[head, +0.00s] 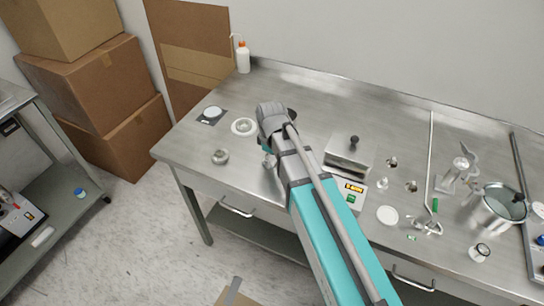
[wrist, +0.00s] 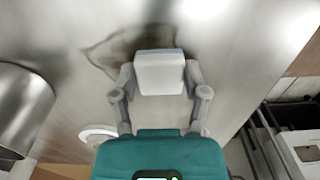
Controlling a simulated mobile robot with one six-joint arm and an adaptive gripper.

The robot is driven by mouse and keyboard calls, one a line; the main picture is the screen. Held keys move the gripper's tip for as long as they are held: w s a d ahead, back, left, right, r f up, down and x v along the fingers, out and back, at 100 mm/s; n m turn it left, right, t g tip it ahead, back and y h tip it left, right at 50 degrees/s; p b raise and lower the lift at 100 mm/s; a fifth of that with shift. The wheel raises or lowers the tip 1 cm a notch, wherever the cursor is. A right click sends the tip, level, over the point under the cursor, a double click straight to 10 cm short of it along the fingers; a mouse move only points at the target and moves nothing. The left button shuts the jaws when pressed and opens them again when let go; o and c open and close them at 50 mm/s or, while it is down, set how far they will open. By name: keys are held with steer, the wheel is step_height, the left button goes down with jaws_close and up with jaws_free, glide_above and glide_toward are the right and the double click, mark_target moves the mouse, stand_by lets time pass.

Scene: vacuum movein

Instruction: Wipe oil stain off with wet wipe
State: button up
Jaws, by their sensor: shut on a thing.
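The wet wipe (wrist: 160,78) shows in the wrist view as a white, folded, block-like pad between my fingertips. My gripper (wrist: 160,88) is shut on it. The oil stain (wrist: 118,50) is a brown smear on the steel tabletop, just beyond and to the left of the wipe. The wipe overlaps the stain's near edge in the picture; I cannot tell whether it touches the table. In the head view my arm hides the wipe and most of the gripper, and the stain is mostly hidden too.
The back middle is clear.

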mark_target(267, 170)
steer(key=shift+s+a, duration=0.1)
steer(key=shift+s, duration=0.15)
steer(key=shift+s+a+r, duration=0.1)
steer(key=shift+s+a, duration=0.2)
steer(key=shift+s, duration=0.45)
steer(key=shift+s+a, duration=0.3)
steer(key=shift+s, duration=0.4)
steer(key=shift+f, duration=0.2)
steer(key=shift+w, duration=0.1)
steer(key=shift+w+d+r, duration=0.1)
steer(key=shift+w+d, duration=0.25)
steer(key=shift+w, duration=0.5)
steer(key=shift+w+d, duration=0.3)
steer(key=shift+w, duration=0.5)
steer(key=shift+w, duration=0.1)
steer(key=shift+w+d, duration=0.35)
steer(key=shift+w, duration=0.45)
steer(key=shift+w+d, duration=0.35)
steer(key=shift+w, duration=0.45)
